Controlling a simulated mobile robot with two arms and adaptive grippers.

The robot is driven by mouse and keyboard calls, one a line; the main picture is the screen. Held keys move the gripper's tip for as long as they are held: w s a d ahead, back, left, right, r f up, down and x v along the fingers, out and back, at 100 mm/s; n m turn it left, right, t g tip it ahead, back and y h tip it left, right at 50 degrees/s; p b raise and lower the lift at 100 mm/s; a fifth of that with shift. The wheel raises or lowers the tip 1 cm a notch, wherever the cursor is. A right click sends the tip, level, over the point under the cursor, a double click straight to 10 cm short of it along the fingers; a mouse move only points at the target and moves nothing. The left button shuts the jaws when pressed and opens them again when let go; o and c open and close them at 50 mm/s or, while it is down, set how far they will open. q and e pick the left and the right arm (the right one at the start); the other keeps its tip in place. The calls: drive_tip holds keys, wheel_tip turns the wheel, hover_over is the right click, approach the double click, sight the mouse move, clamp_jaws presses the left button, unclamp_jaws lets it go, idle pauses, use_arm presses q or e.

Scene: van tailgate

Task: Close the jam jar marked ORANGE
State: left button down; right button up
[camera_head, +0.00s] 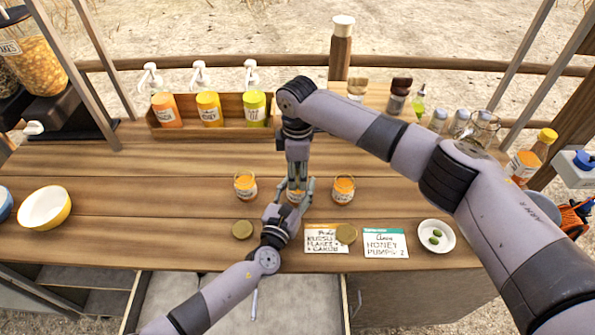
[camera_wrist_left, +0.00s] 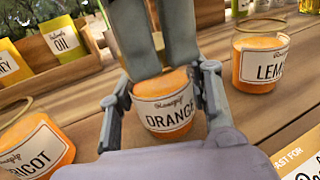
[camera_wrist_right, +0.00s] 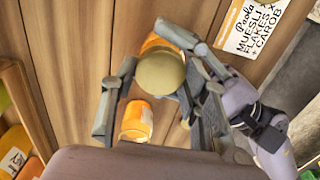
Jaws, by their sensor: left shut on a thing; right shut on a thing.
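The ORANGE jar (camera_wrist_left: 168,112), orange inside with a white label, stands upright between its two neighbours. My left gripper (camera_head: 289,200) is shut around its sides; both fingers show in the left wrist view (camera_wrist_left: 165,95). My right gripper (camera_head: 298,184) points down over this jar and is shut on a round gold lid (camera_wrist_right: 161,74). In the right wrist view the lid covers part of the jar (camera_wrist_right: 163,38). I cannot tell whether lid and rim touch. In the head view the arms mostly hide the jar and the lid is hidden.
A jar ending in RICOT (camera_wrist_left: 42,148) stands left, a LEM-labelled jar (camera_wrist_left: 262,62) right. Gold lids lie on the counter (camera_head: 242,229) and on a card (camera_head: 346,233). A second card (camera_head: 385,243) and an olive dish (camera_head: 436,236) lie right. A bottle box (camera_head: 180,131) stands behind.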

drive_tip(key=shift+c, duration=1)
drive_tip(key=m, duration=0.4)
drive_tip(key=shift+m, duration=0.3)
drive_tip(key=o, duration=1.4)
drive_tip(key=shift+c, duration=0.2)
wheel_tip(320, 180, up, 12)
